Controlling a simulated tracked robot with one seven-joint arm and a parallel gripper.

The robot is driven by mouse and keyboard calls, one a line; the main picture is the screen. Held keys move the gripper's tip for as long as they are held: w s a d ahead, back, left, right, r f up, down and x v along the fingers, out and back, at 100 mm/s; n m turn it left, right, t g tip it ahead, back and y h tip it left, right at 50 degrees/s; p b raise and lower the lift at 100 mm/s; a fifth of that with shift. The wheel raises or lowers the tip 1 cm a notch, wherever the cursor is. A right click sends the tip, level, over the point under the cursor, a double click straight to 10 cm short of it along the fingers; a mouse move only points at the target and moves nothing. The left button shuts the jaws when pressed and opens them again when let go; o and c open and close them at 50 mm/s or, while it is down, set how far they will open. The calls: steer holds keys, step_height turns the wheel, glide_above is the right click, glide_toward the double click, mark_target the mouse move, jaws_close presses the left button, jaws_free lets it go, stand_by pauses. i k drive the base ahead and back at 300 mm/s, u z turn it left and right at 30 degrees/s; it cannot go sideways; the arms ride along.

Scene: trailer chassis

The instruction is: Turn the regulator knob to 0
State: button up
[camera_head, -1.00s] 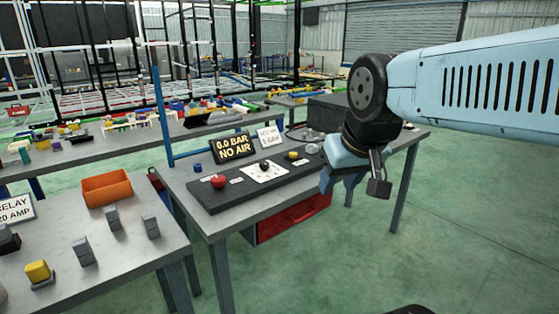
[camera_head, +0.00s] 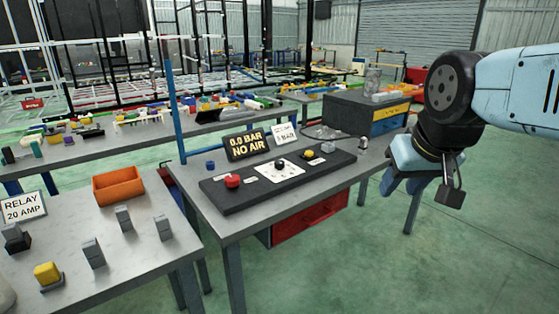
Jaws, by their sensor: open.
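The regulator knob (camera_head: 279,164) is a small black knob on a white plate (camera_head: 266,176), in the middle of a dark panel (camera_head: 219,199) on the grey table. Its pointer is too small to read. A sign (camera_head: 246,146) behind it reads "0.0 BAR NO AIR". A red knob (camera_head: 232,181) is left of it and a yellow knob (camera_head: 308,154) is right of it. My gripper (camera_head: 392,187) hangs off the table's right side, well apart from the panel. Its fingers point down and it holds nothing that I can see.
A small white sign (camera_head: 285,134) stands behind the panel. A dark toolbox (camera_head: 360,112) stands at the table's back right. A red drawer (camera_head: 308,219) is under the table. The left table holds an orange bin (camera_head: 118,185) and several grey blocks. Green floor is free at right.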

mark_target(278, 165)
steer(key=i, duration=0.95)
